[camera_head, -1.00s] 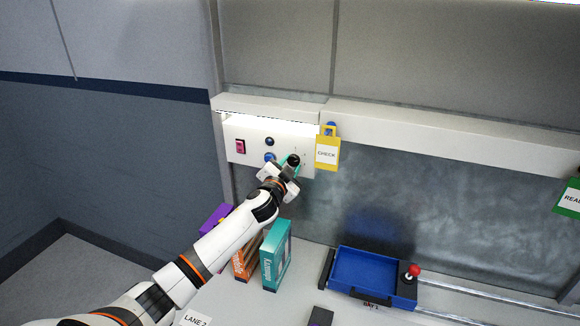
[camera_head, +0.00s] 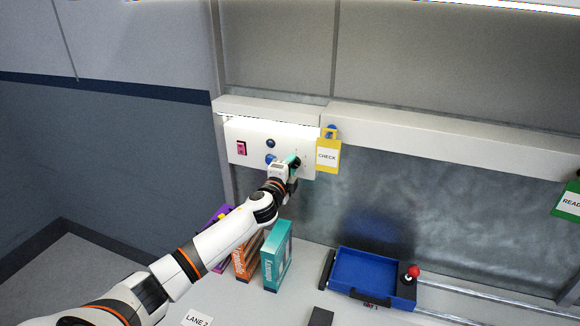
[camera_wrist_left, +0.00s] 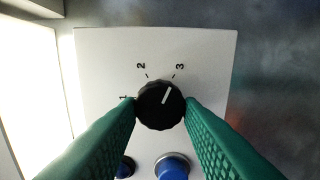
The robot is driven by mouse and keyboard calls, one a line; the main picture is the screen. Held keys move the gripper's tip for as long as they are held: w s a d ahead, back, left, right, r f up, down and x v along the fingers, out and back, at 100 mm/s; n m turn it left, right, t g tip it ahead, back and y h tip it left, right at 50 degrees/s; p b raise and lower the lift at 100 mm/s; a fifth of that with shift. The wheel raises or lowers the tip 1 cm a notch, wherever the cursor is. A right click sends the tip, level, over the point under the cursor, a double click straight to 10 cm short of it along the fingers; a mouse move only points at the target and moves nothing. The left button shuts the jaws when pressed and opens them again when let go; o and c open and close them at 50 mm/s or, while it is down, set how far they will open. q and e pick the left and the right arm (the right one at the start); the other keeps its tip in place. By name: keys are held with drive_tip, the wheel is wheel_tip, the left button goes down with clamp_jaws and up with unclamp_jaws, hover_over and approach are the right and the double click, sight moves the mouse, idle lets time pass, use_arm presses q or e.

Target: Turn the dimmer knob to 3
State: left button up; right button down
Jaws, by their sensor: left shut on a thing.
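The black dimmer knob (camera_wrist_left: 160,105) is on a white panel (camera_wrist_left: 105,60) with the marks 1, 2 and 3 printed around it. Its white pointer line leans up and right, at or very near the tick of the 3 (camera_wrist_left: 180,66). My left gripper (camera_wrist_left: 159,104) is shut on the knob, one green finger on each side. In the head view my left gripper (camera_head: 291,168) is at the right part of the panel (camera_head: 258,135) and mostly hides the knob. My right gripper is not in view.
A blue button (camera_wrist_left: 172,167) is just below the knob. The panel also has a red switch (camera_head: 241,148). A yellow CHECK tag (camera_head: 328,155) hangs close to its right. Below are upright boxes (camera_head: 276,256) and a blue tray (camera_head: 367,275) beside a red-topped lever (camera_head: 413,271).

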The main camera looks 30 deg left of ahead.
use_arm(q)
drive_tip(key=shift+r+m, duration=0.1)
drive_tip(key=shift+m, duration=0.6)
drive_tip(key=o, duration=1)
drive_tip(key=shift+c, duration=0.2)
drive_tip(key=b+v, duration=0.2)
drive_tip(key=v, duration=1)
drive_tip(key=shift+b, duration=0.35)
